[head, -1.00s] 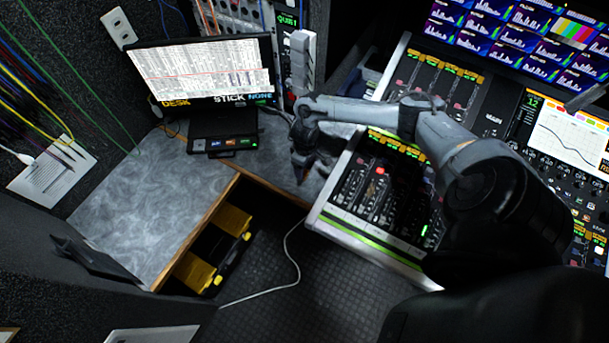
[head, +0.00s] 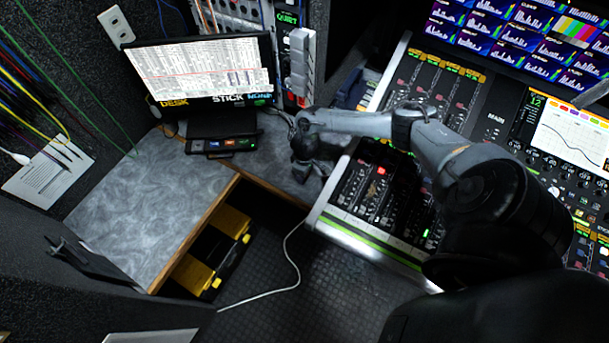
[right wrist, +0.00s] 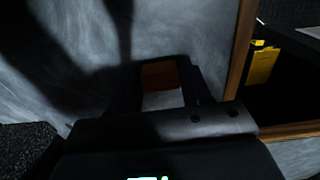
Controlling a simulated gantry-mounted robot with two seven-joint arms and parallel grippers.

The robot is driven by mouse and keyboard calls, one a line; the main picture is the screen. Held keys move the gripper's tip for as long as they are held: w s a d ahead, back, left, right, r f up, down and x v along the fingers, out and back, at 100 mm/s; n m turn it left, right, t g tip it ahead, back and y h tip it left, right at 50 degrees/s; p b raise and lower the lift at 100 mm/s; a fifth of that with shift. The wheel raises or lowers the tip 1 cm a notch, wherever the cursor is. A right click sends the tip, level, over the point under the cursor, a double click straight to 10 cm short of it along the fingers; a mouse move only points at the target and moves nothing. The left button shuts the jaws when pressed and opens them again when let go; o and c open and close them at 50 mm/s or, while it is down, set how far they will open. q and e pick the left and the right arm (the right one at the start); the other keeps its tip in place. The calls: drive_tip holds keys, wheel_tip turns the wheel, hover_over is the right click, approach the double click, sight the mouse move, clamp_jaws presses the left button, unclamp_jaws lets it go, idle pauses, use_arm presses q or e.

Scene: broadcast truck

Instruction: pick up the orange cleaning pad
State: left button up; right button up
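The orange cleaning pad (right wrist: 159,76) shows in the right wrist view as a dim orange-brown patch above a pale grey-white part. It is between the two fingers of my right gripper (right wrist: 160,88) and fills the visible gap. The fingers stand apart on either side of it, but I cannot tell whether they press on it or whether it touches the desk. In the head view my right gripper (head: 304,171) is low over the narrow desk strip, left of the mixing console; its fingers are dark and the pad cannot be made out there. My left gripper is not in view.
The grey desk (head: 150,215) has a wooden edge and much bare surface. A monitor (head: 205,75) and a small black device (head: 222,145) stand at its back. The console (head: 345,225) is close right of the gripper. Yellow-and-black cases (head: 225,222) sit below the edge.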

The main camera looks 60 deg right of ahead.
drive_tip(key=c, duration=0.6)
drive_tip(key=shift+o, duration=0.2)
wheel_tip(320, 180, up, 9)
drive_tip(key=p, duration=0.2)
drive_tip(key=shift+p, duration=0.4)
drive_tip(key=shift+r, duration=0.55)
